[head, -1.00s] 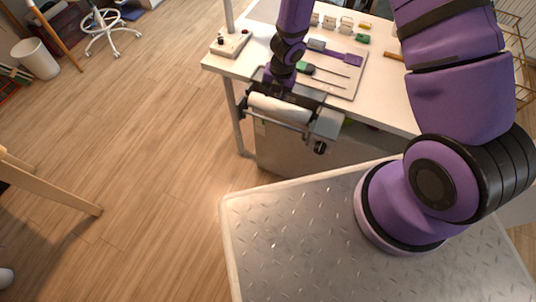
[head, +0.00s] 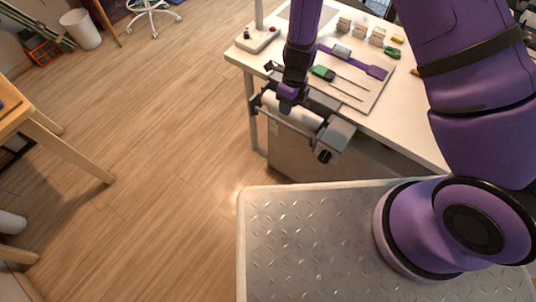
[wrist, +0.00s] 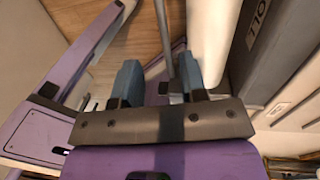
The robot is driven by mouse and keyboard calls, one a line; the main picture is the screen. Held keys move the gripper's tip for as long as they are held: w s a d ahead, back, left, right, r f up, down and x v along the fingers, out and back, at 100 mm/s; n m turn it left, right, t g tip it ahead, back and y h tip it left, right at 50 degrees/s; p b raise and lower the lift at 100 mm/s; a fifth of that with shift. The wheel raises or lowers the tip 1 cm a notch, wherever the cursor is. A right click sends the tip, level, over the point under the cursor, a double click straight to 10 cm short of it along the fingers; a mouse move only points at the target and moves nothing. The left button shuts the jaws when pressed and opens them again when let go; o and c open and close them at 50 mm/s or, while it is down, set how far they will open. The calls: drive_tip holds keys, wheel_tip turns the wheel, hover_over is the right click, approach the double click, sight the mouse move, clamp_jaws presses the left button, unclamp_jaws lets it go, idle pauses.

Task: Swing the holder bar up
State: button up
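The holder bar (head: 285,126) is a thin grey bar along the front of a white roll (head: 300,112) in a holder at the table's edge. In the wrist view the bar (wrist: 164,38) runs between my fingers, beside the white roll (wrist: 207,40). My gripper (head: 287,104) is at the left part of the roll, on its front side, and hides part of it. In the wrist view my gripper (wrist: 160,80) has its two blue-grey fingers apart, with gaps beside the bar. It looks open; contact with the bar cannot be told.
A grey holder end (head: 334,134) with a black knob (head: 324,156) is at the roll's right. On the table (head: 405,118), a tray (head: 368,101) holds a green-handled tool (head: 323,73) and a purple tool (head: 372,71). A post base (head: 257,38) stands at the left. The floor (head: 170,120) is clear.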

sight(284, 124)
drive_tip(key=f, duration=0.6)
drive_tip(key=s+a+f, duration=0.1)
drive_tip(key=f, duration=0.2)
drive_tip(key=shift+s+a+f, duration=0.1)
drive_tip(key=shift+f, duration=0.2)
drive_tip(key=shift+s+a+f+t+h, duration=1.3)
drive_tip(key=shift+f+t+h, duration=1.6)
drive_tip(key=shift+t+h, duration=3.25)
drive_tip(key=s+a+r+t+y, duration=0.1)
drive_tip(key=s+a, duration=0.3)
drive_tip(key=s, duration=0.2)
drive_tip(key=shift+s+a+r, duration=0.3)
drive_tip(key=shift+s+r, duration=0.05)
drive_tip(key=shift+r, duration=0.05)
drive_tip(key=shift+t+y, duration=0.25)
wheel_tip(284, 124, down, 4)
drive_tip(key=s+a+t+h, duration=0.1)
drive_tip(key=a+t+h, duration=0.1)
drive_tip(key=t+h, duration=0.15)
drive_tip(key=shift+y, duration=0.45)
drive_tip(key=x, duration=1)
drive_tip(key=shift+w+d+r, duration=0.15)
drive_tip(key=shift+w+r, duration=0.05)
